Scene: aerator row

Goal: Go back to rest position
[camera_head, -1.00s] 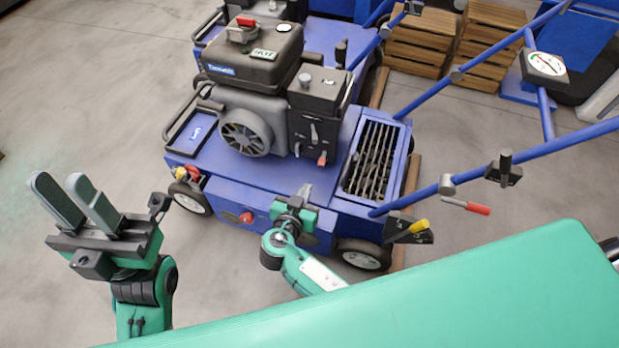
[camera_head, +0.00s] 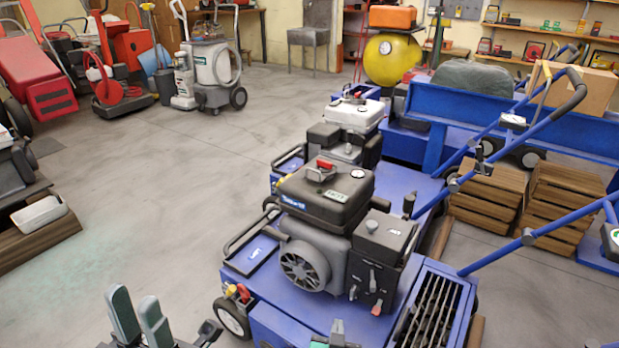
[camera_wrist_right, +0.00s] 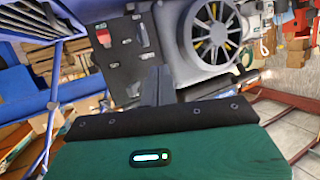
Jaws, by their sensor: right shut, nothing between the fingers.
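My left gripper (camera_head: 134,298) is at the bottom left of the head view, over the floor. Its two grey fingers point up in the picture and stand apart with nothing between them. My right gripper (camera_head: 337,326) shows only as a small tip at the bottom edge, in front of the nearest blue aerator (camera_head: 300,318). In the right wrist view its fingers (camera_wrist_right: 158,78) are together and empty. They point toward the dark engine and control box (camera_wrist_right: 125,50); whether they touch the machine cannot be told. Most of both arms is out of view.
A second aerator with a white-topped engine (camera_head: 355,112) stands behind the nearest one. Wooden crates (camera_head: 490,195) and blue handlebars (camera_head: 535,125) are at the right. Wooden platforms (camera_head: 35,235) are at the left. The concrete floor (camera_head: 160,180) between is clear.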

